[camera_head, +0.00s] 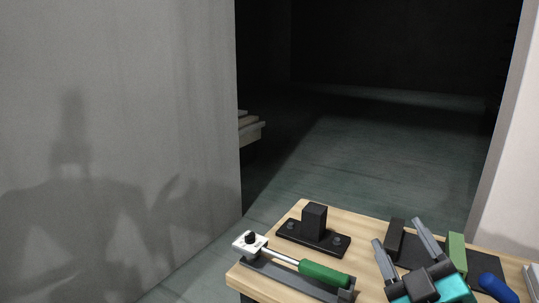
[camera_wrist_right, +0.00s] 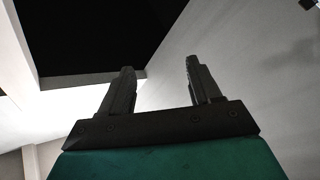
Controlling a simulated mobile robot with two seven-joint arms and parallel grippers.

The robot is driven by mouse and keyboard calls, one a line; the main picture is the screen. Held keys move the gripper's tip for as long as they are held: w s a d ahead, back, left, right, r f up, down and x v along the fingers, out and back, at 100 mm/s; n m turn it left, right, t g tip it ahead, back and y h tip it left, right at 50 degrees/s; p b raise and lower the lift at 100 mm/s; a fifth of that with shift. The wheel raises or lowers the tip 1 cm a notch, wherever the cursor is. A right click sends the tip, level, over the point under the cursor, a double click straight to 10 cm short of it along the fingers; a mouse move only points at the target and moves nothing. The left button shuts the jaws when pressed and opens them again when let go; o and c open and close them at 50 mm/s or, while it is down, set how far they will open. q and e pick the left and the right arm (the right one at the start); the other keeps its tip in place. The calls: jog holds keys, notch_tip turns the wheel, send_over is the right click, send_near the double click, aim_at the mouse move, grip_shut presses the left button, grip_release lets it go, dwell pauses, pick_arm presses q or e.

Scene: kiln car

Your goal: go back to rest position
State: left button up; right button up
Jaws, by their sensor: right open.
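My right gripper (camera_head: 402,245) is at the lower right of the head view, in front of or above the wooden bench top (camera_head: 371,228). Its two grey fingers are apart with nothing between them. The right wrist view also shows the right gripper (camera_wrist_right: 160,75), with its fingers spread and empty against a pale wall and a dark opening. My left gripper is in neither view.
On the bench are a black block on a plate (camera_head: 313,228), a green-handled tool (camera_head: 323,273) lying on a grey holder (camera_head: 290,277), a green block (camera_head: 457,250) and a blue handle (camera_head: 497,288). A grey wall (camera_head: 120,120) fills the left. Open floor (camera_head: 385,160) lies beyond.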

jog(key=s+d+f+m+g+h, duration=0.1)
jog(key=d+f+m+g+h, duration=0.15)
jog(key=f, duration=0.25)
jog(key=s+d+f+m+g+h, duration=0.1)
jog(key=s+f+m+g, duration=0.15)
jog(key=f, duration=0.25)
jog(key=s+a+f+m+g+y, duration=0.2)
jog(key=s+a+f+g+y, duration=0.1)
jog(key=s+f+g, duration=1.15)
jog(key=w+a+f+t+y+p, duration=0.1)
jog(key=w+a+f+t+p, duration=0.1)
jog(key=w+f+t, duration=0.3)
notch_tip(320, 180, down, 3)
jog(key=a+t, duration=0.1)
jog(key=t, duration=0.3)
jog(key=shift+n, duration=0.4)
jog(key=shift+r, duration=0.1)
jog(key=shift+c, duration=0.4)
